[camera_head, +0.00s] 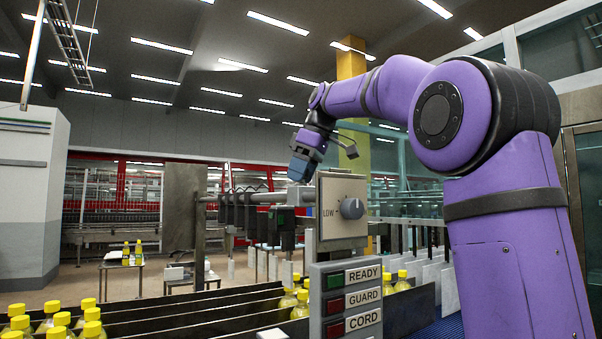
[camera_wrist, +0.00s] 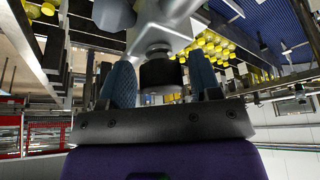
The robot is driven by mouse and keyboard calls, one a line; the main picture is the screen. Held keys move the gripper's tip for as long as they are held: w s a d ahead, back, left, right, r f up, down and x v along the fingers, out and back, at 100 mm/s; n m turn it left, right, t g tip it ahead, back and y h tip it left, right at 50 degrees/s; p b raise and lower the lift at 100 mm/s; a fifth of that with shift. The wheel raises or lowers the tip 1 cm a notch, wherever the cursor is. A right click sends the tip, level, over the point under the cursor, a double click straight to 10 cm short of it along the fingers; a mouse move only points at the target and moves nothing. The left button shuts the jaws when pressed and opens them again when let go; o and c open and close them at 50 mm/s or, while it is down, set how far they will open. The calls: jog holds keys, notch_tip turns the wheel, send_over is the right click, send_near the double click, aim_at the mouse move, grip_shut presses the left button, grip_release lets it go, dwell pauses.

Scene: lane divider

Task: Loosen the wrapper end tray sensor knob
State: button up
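My gripper (camera_head: 301,169) is at the end of my raised arm in the head view, its blue fingers pointing down just behind the panel with the dial. In the wrist view my gripper (camera_wrist: 160,70) is open, with one blue finger on each side. A black round knob (camera_wrist: 157,75) under a grey metal bracket (camera_wrist: 165,20) shows between the fingers, with a gap on both sides. How deep it sits between them I cannot tell. I cannot make this knob out in the head view; the dial panel may hide it.
A panel with a grey dial marked LOW (camera_head: 351,208) stands close to my gripper, above a READY, GUARD and CORD panel (camera_head: 346,300). Yellow-capped bottles (camera_head: 60,320) stand between dark lane dividers (camera_head: 190,315). A rail with dark blocks (camera_head: 250,210) runs left of the dial panel.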

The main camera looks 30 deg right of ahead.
jog(key=shift+o, duration=0.3)
jog(key=shift+r, duration=0.1)
jog(key=v, duration=1)
jog(key=shift+s+r, duration=0.2)
jog(key=shift+r, duration=0.05)
jog(key=shift+s+d, duration=0.1)
jog(key=shift+s, duration=0.05)
